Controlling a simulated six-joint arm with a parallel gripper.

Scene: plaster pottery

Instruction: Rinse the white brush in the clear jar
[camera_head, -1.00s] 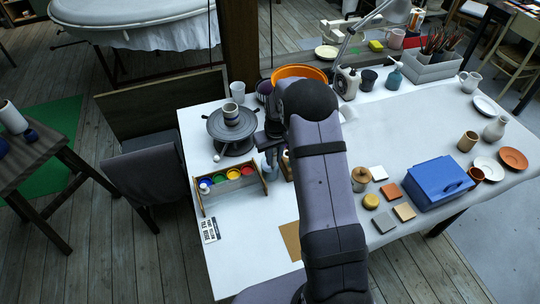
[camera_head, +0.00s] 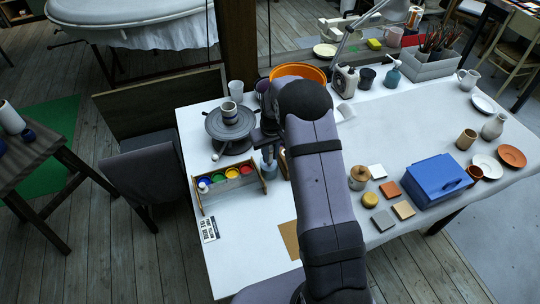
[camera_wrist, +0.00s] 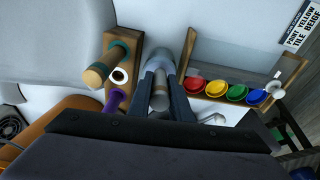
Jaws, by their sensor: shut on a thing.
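My gripper (camera_wrist: 160,98) is shut on the pale handle of the white brush (camera_wrist: 160,90). In the wrist view the handle end points toward the camera, and its bristles are hidden below. The clear jar (camera_wrist: 161,63) shows behind and around the fingertips. The brush is over or inside the jar; I cannot tell how deep it reaches. In the head view my gripper (camera_head: 266,140) is just above the jar (camera_head: 269,168). A wooden brush rack (camera_wrist: 122,50) beside the jar holds teal-collared and purple brushes. A white ring (camera_wrist: 119,75) sits between them.
A wooden tray of paint pots (camera_head: 230,182) is left of the jar. A banding wheel (camera_head: 229,130) with a striped cup stands behind it. An orange basin (camera_head: 299,71) is at the back. Tiles and a blue box (camera_head: 437,182) lie right.

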